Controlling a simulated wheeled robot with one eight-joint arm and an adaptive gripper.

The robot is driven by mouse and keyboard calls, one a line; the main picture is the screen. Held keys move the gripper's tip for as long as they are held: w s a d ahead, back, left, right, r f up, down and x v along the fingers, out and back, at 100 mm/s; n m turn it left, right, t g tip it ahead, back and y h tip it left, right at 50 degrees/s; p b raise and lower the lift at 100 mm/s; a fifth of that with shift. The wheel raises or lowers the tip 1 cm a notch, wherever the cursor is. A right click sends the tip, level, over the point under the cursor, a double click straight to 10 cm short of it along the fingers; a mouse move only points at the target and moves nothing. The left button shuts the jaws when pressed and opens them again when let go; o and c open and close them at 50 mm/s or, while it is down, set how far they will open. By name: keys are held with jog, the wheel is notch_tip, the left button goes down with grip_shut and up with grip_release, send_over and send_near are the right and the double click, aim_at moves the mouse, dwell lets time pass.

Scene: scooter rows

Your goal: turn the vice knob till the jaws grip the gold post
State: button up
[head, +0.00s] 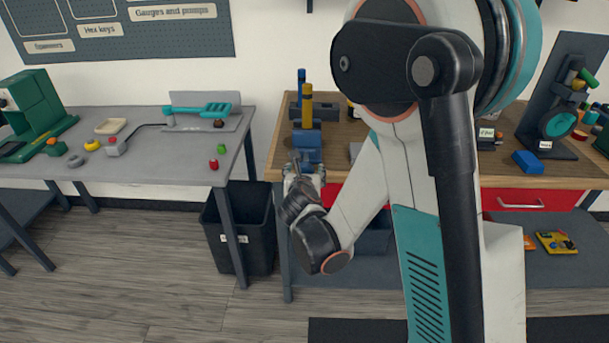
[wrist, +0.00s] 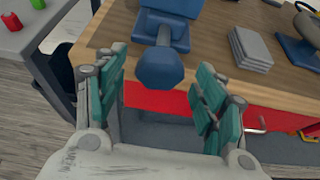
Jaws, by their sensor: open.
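The blue vice (head: 307,146) stands at the front left edge of the wooden bench. The gold post (head: 307,104) stands upright at its dark jaws; I cannot tell whether they touch it. In the wrist view the blue vice body (wrist: 172,10) is at the top, and its blue faceted knob (wrist: 160,70) sticks out towards me on a short shaft. My gripper (wrist: 162,82) is open, with one teal-padded finger on each side of the knob and gaps between. In the head view my gripper (head: 304,172) is in front of the vice and hides the knob.
The wooden bench (head: 345,140) has a red drawer front below. A grey stack (wrist: 250,48) lies right of the vice. A grey table (head: 190,150) with small parts stands left. A black bin (head: 240,230) is on the floor between them.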

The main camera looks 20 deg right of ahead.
aim_at(306, 171)
jog(key=shift+b+x, duration=0.35)
jog(key=shift+x, duration=1.2)
jog(key=c, duration=1.1)
jog(key=shift+d+m+y, duration=0.1)
jog(key=shift+m+y, duration=0.4)
jog(key=shift+m, duration=0.3)
jog(key=shift+m+t+y, duration=0.3)
jog(key=shift+m+y, duration=0.3)
jog(key=shift+m, duration=0.2)
jog(key=o, duration=1.1)
